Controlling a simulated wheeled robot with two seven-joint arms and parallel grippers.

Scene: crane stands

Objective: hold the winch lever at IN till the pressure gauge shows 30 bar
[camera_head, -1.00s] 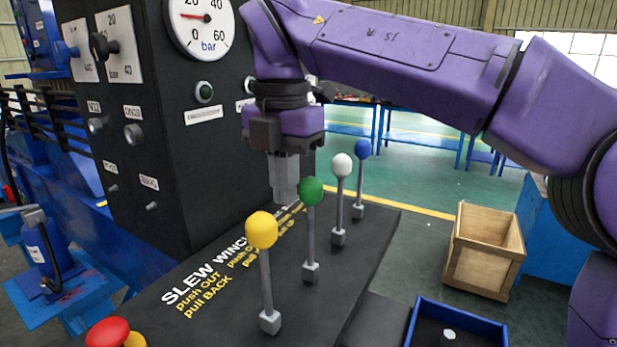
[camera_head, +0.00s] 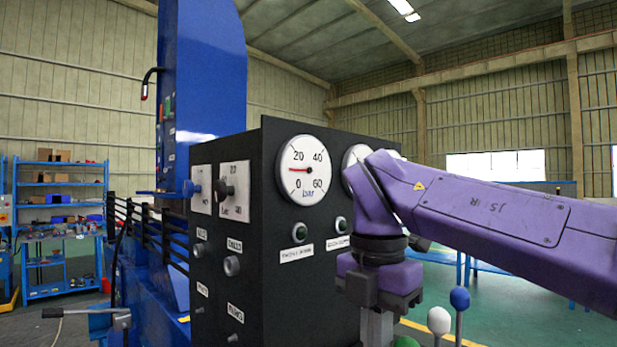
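The round white pressure gauge (camera_head: 303,170), marked in bar, is on the black panel. Its red needle points left, between 0 and 20, near 10. The green lever knob (camera_head: 406,342) just shows at the bottom edge; its rod and the lever labels are out of view, so I cannot read which lever is the winch. My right gripper (camera_head: 377,329) points down, left of the green knob. Its fingers look shut together, with nothing seen between them; their tips are cut off by the bottom edge. Whether it touches a lever is hidden. My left gripper is out of view.
A white knob (camera_head: 438,320) and a blue knob (camera_head: 459,298) stand right of the green one. A second gauge (camera_head: 355,165) is partly covered by my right arm. The black panel (camera_head: 265,250) stands close to the left of my gripper. Blue shelves (camera_head: 60,215) are far left.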

